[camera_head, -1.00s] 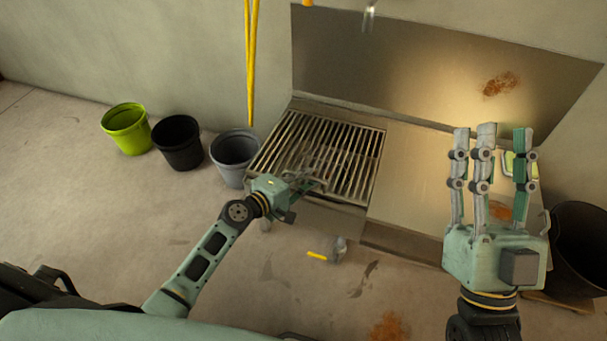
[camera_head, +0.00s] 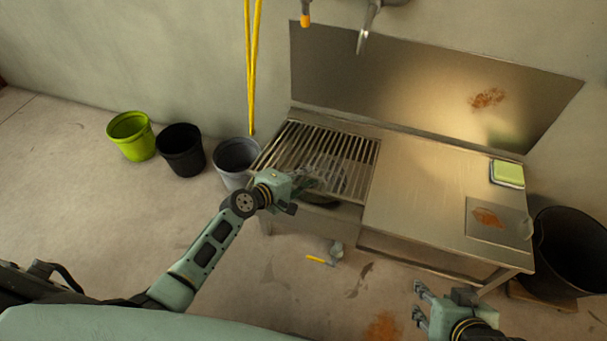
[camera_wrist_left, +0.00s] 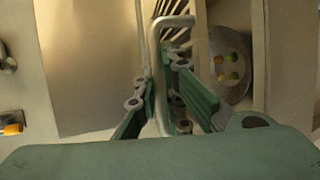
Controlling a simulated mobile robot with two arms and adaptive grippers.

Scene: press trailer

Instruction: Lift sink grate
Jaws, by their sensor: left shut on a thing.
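The metal sink grate (camera_head: 345,147) lies over the left part of the steel sink unit (camera_head: 420,185). Its front edge appears raised above the basin, with a dark gap under it. My left gripper (camera_head: 303,184) is at the grate's front edge. In the left wrist view, my left gripper (camera_wrist_left: 165,78) is shut on the grate's frame bar (camera_wrist_left: 156,45). A round grey thing (camera_wrist_left: 232,62) with yellow, green and red spots shows beside the bars. My right gripper (camera_head: 423,303) is open and empty in front of the sink unit, low at the right.
A green sponge (camera_head: 507,172) lies on the counter's right side. A faucet (camera_head: 366,28) hangs above. Grey (camera_head: 236,158), black (camera_head: 181,150) and lime (camera_head: 131,136) buckets stand left. A large dark bin (camera_head: 570,250) stands right. A yellow-handled tool (camera_head: 320,260) lies on the floor.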

